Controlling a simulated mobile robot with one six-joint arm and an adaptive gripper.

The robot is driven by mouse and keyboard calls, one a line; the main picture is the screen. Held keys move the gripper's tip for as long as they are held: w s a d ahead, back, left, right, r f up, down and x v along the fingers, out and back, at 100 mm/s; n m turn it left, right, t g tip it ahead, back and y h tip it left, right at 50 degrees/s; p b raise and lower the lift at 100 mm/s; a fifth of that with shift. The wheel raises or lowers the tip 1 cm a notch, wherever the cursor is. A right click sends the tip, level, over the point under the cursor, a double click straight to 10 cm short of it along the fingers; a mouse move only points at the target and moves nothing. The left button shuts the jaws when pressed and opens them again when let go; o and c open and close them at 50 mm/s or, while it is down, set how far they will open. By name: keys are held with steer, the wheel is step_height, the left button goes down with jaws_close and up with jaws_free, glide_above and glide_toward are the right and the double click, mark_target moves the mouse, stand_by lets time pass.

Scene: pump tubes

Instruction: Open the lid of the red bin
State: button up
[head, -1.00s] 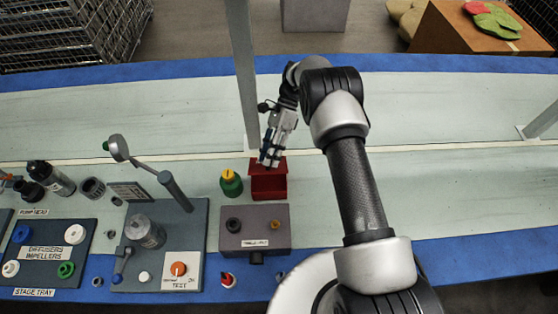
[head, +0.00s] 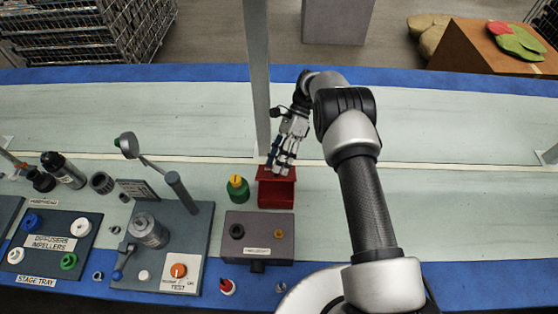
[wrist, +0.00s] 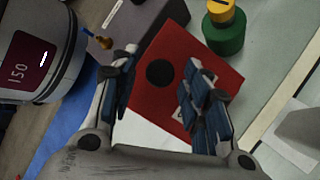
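The red bin (head: 277,195) stands on the bench behind the grey box. In the wrist view its lid (wrist: 205,58) is a flat red plate with a black round spot (wrist: 160,72); a small white label is partly hidden by the right finger. My gripper (head: 281,170) points down at the back of the bin in the head view. In the wrist view my gripper (wrist: 162,62) is open, with its two fingers apart over the lid and nothing between them but the red surface below. I cannot tell whether the fingertips touch the lid.
A green bottle with a yellow cap (head: 237,188) stands close to the bin's left. The grey box (head: 258,222) is just in front. A grey post (head: 259,90) rises behind. The test stand (head: 190,235) is farther left. The bench right of my arm is clear.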

steer(key=shift+r, duration=0.1)
step_height(320, 180, up, 10)
stand_by(0.6)
steer(key=shift+c, duration=0.3)
